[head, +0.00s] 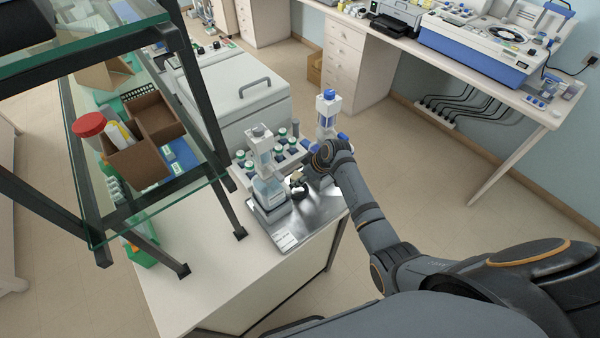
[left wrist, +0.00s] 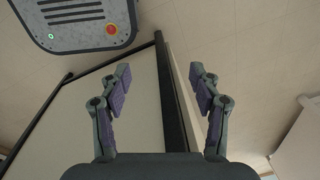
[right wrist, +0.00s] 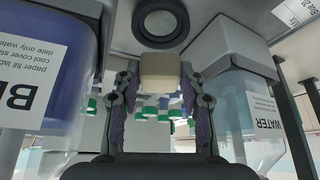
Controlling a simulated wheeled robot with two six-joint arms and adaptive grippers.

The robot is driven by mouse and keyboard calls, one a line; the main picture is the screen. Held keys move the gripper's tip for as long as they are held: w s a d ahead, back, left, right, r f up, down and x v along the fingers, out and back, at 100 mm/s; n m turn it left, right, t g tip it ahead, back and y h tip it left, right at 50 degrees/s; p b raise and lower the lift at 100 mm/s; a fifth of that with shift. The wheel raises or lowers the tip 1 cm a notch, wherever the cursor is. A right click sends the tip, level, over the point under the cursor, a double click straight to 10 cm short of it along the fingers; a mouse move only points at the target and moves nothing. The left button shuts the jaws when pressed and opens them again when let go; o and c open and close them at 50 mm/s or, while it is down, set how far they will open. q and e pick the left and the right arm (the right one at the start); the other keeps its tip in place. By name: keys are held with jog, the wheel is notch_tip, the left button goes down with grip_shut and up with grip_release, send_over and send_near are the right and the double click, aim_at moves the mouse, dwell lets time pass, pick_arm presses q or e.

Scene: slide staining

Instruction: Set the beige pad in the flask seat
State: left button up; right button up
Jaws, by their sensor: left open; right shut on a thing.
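My right gripper (right wrist: 160,92) is shut on the beige pad (right wrist: 160,70), a small block held at its fingertips. In the head view the pad (head: 297,177) shows small beside the right gripper (head: 308,175), over the metal tray. A dark round ring (right wrist: 160,23), which looks like the flask seat, lies on the tray just beyond the pad; it also shows in the head view (head: 299,193). The pad appears apart from the ring; its exact height above the tray is unclear. My left gripper (left wrist: 160,82) is open and empty, beside a bench edge.
The metal tray (head: 312,222) carries a WATER bottle (head: 268,191) left of the ring. A blue-topped bottle (head: 327,112) stands at the right, close to my right arm. A rack of green-capped vials (head: 283,147) is behind. A glass shelf (head: 150,190) stands at the left.

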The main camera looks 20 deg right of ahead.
jog(key=f+b, duration=0.2)
jog(key=f, duration=0.1)
jog(key=f+b, duration=0.1)
jog(key=shift+w+a+f, duration=0.25)
jog(key=shift+f, duration=0.15)
jog(key=shift+s+b, duration=0.1)
jog(key=shift+b, duration=0.2)
pick_arm(q)
jog(key=f, duration=0.1)
jog(key=w+f, duration=0.1)
jog(key=a+f, duration=0.1)
jog(key=shift+w+a+f, duration=0.1)
jog(key=shift+w+f, duration=0.15)
jog(key=shift+w, duration=0.15)
jog(key=shift+f, duration=0.1)
pick_arm(e)
jog(key=shift+f, duration=0.2)
jog(key=o, duration=1.1)
jog(key=shift+c, duration=0.2)
pick_arm(q)
jog(key=shift+w, duration=0.1)
pick_arm(e)
jog(key=shift+o, duration=0.2)
